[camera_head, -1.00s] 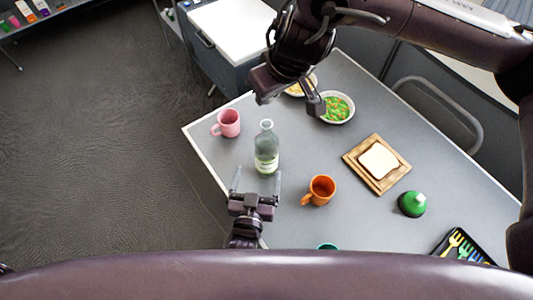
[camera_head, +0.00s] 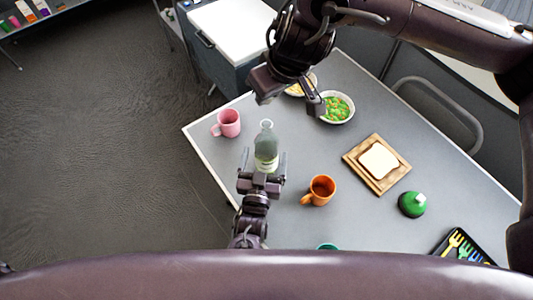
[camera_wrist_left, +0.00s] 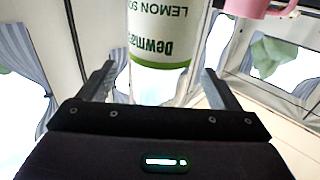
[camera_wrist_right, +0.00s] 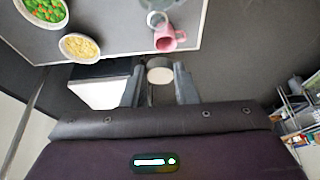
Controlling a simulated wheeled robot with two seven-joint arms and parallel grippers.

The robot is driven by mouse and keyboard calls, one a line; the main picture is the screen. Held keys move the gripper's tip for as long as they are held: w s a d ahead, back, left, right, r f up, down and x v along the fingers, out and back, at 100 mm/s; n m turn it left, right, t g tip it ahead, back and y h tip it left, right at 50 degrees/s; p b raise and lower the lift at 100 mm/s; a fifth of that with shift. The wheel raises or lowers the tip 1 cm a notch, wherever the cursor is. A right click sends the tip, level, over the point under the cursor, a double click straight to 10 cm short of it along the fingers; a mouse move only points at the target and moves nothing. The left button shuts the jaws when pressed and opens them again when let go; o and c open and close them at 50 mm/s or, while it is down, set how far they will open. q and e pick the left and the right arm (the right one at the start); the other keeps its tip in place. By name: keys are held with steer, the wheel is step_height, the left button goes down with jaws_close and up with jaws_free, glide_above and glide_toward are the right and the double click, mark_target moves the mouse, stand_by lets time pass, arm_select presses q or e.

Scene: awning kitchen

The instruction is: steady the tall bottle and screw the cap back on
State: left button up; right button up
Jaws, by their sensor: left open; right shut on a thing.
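The tall clear bottle (camera_head: 266,143) stands upright and uncapped on the grey table, with a green-edged label. My left gripper (camera_head: 264,160) is open at its near side, one finger to each side of its lower body. In the left wrist view the bottle (camera_wrist_left: 165,40) rises between the open fingers, its label upside down. My right gripper (camera_head: 290,98) is above the table, beyond and right of the bottle. In the right wrist view it is shut on a small pale round cap (camera_wrist_right: 160,72), held away from the bottle. The bottle's base is partly hidden by my left gripper.
A pink mug (camera_head: 227,123) stands left of the bottle and an orange mug (camera_head: 319,190) to its right. Bowls of vegetables (camera_head: 338,107) and yellow food (camera_wrist_right: 80,47) are at the back. A bread board (camera_head: 360,169), green item (camera_head: 412,204) and cutlery tray (camera_head: 440,249) lie right.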

arm_select(q)
steer(key=shift+w+d, duration=0.25)
steer(key=shift+w, duration=1.05)
steer(key=shift+w+d, duration=0.2)
steer(key=shift+w, duration=1.1)
steer(key=shift+c, duration=0.4)
steer(key=c, duration=1.4)
arm_select(e)
glide_above(270, 136)
steer(key=shift+f, duration=2.55)
steer(key=shift+f, duration=0.85)
steer(key=shift+f, duration=0.55)
